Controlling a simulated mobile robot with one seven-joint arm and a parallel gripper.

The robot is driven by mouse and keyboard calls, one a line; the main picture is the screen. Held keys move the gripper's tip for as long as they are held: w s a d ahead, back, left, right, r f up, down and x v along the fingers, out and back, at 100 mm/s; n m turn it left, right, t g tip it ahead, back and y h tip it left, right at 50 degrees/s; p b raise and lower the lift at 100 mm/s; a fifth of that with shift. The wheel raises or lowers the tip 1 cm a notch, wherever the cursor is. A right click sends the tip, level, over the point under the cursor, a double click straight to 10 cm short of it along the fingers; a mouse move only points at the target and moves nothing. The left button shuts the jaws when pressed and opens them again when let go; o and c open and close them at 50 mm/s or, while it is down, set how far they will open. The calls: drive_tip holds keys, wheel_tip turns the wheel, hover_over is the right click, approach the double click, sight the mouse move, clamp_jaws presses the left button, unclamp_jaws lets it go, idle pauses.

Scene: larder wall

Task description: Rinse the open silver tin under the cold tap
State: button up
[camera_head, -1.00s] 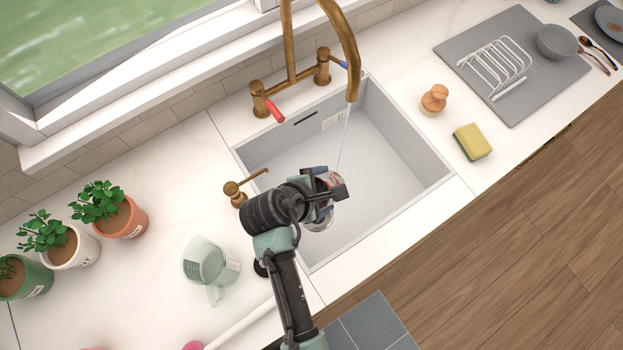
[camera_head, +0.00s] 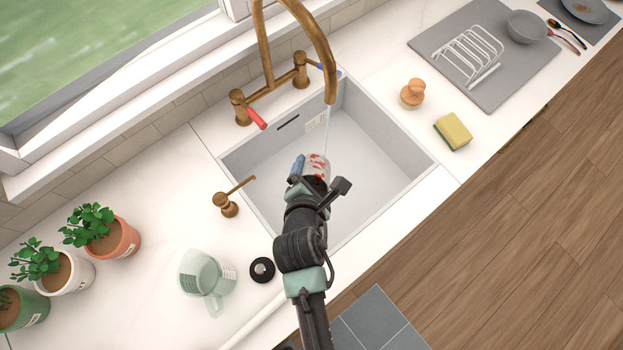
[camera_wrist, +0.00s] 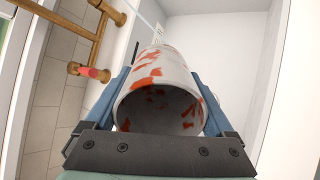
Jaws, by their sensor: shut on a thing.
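The silver tin (camera_head: 317,164) has red patches on it and is held over the sink, clear of the rim. My gripper (camera_head: 316,177) is shut on it, one blue finger pad on each side; this also shows in the wrist view (camera_wrist: 160,80). In the wrist view the tin (camera_wrist: 158,85) lies along the fingers, and its near end looks hollow, with red patches inside. A thin stream of water (camera_head: 328,125) falls from the brass spout (camera_head: 331,92) to about the tin's far end. The tap has a blue-marked lever (camera_head: 317,64) and a red one (camera_head: 256,119).
The grey sink (camera_head: 375,170) is otherwise empty. A brass dispenser (camera_head: 226,205), glass jug (camera_head: 203,275) and several potted plants (camera_head: 105,235) stand left. A wooden brush (camera_head: 412,93), sponge (camera_head: 453,132) and grey mat with a rack (camera_head: 480,85) lie right.

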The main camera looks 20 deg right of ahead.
drive_tip(key=w+d+f+b, duration=0.2)
drive_tip(key=w+d+b, duration=0.2)
drive_tip(key=w, duration=0.6)
drive_tip(key=shift+d+b, duration=0.35)
drive_tip(key=shift+b, duration=0.1)
drive_tip(key=shift+f, duration=0.1)
drive_tip(key=shift+s+d, duration=0.1)
drive_tip(key=shift+s+d+p, duration=0.2)
drive_tip(key=shift+d+p, duration=0.2)
drive_tip(key=shift+d, duration=0.05)
drive_tip(key=shift+a, duration=0.15)
idle(0.3)
drive_tip(key=shift+w+a, duration=0.25)
drive_tip(key=shift+a, duration=0.15)
drive_tip(key=shift+d, duration=0.1)
drive_tip(key=shift+s+d+p, duration=0.25)
drive_tip(key=shift+d+p, duration=0.2)
drive_tip(key=shift+d, duration=0.05)
